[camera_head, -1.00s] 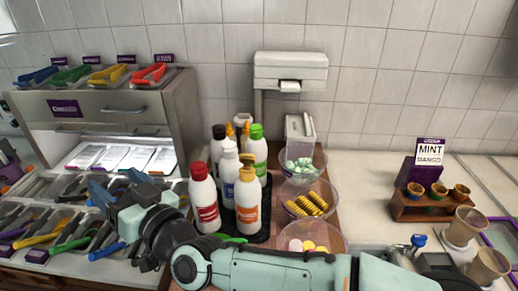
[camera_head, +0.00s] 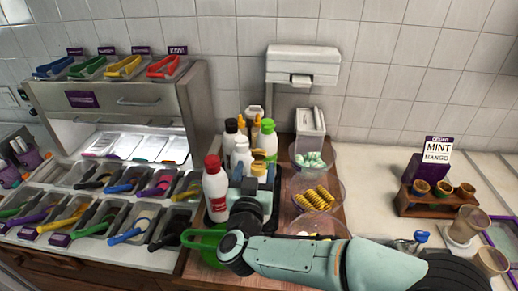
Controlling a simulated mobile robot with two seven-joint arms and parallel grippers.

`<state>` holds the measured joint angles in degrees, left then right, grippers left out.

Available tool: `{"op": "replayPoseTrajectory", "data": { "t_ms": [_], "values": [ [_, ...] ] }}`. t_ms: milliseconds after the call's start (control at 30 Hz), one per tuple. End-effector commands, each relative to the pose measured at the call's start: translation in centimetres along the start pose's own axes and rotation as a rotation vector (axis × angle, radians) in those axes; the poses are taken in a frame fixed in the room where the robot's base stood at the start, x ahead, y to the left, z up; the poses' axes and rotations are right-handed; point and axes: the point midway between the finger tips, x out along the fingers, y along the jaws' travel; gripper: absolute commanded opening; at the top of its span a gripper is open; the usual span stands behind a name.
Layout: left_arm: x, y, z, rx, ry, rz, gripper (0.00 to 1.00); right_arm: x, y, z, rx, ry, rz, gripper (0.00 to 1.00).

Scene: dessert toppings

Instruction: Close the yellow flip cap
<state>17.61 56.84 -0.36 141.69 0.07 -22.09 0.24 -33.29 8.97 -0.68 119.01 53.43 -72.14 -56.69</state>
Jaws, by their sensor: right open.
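A bottle with a yellow cap (camera_head: 259,169) stands at the front of the bottle group in the head view. Its body is mostly hidden behind my right gripper, and I cannot tell whether the flip lid is up or down. My right gripper (camera_head: 257,180) is open and points away from me at this bottle, with its pale blue fingers left and right of the cap area. I cannot tell whether they touch it. My left gripper is out of view.
A red-capped white bottle (camera_head: 215,190) stands close left of my gripper. A green-capped bottle (camera_head: 267,138) and other bottles stand behind. Clear bowls of toppings (camera_head: 318,197) are to the right. A green object (camera_head: 206,242) lies in front, partly behind my arm.

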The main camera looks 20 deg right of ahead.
Motion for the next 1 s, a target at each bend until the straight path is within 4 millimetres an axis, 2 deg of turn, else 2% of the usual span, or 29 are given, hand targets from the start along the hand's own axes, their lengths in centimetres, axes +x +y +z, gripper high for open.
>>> {"op": "replayPoseTrajectory", "data": {
  "t_ms": [100, 333, 500, 800, 967, 1000],
  "values": [
    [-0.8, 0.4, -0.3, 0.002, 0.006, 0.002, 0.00, 2.8, 0.0, -0.2, 0.000, 0.000, 0.002, 0.68],
    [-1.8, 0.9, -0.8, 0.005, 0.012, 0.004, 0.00, 6.4, -0.1, -0.2, 0.001, 0.001, 0.001, 0.68],
    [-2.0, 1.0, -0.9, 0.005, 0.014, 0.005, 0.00, 7.5, -0.1, -0.1, 0.001, 0.001, -0.001, 0.68],
    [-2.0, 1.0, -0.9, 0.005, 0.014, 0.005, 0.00, 7.7, -0.1, 0.0, 0.002, 0.000, -0.002, 0.68],
    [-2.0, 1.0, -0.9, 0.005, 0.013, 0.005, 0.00, 7.7, -0.1, -0.1, 0.002, 0.000, -0.002, 0.16],
    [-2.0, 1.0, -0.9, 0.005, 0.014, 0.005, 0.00, 7.7, -0.1, -0.1, 0.002, 0.000, -0.002, 0.14]
  ]
}}
